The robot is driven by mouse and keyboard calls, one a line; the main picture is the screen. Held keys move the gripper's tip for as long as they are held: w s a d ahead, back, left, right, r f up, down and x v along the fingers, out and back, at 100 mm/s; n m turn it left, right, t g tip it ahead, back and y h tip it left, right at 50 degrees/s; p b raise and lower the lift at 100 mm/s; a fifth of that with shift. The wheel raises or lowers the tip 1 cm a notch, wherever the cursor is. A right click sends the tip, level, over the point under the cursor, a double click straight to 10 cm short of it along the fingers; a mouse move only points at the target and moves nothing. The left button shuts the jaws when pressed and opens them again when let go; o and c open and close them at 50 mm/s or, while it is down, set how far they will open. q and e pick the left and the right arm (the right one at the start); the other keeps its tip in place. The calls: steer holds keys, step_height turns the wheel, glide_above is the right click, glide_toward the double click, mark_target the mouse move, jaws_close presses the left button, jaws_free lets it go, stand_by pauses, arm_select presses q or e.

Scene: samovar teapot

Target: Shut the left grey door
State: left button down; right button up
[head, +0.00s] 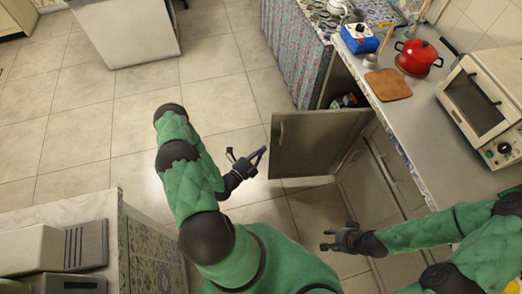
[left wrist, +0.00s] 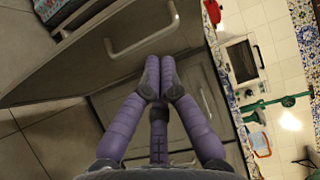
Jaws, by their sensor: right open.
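The left grey door (head: 315,148) stands swung open from the lower cabinet, with its free edge and pale handle (head: 281,132) toward the left. In the left wrist view, the door (left wrist: 75,65) fills the upper left, with its handle (left wrist: 143,40) just beyond the fingers. My left gripper (head: 263,151) is beside the door's free edge. Its fingertips are together and empty in the left wrist view (left wrist: 158,82). I cannot tell whether they touch the door. My right gripper (head: 327,241) is open and empty, low in front of the cabinet.
Other grey cabinet doors (head: 389,180) are closed right of the open one. The counter (head: 408,115) above holds a red pot (head: 418,57), a wooden board (head: 388,84) and a white oven (head: 485,105). Tiled floor (head: 225,110) is clear left of the door.

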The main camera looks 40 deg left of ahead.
arm_select(q)
steer(key=b, duration=0.1)
glide_toward(278, 124)
steer(key=w+d, duration=0.3)
steer(key=shift+w+a+f+b, duration=0.15)
steer(key=shift+w+a+b, duration=0.4)
steer(key=shift+w+a, duration=0.65)
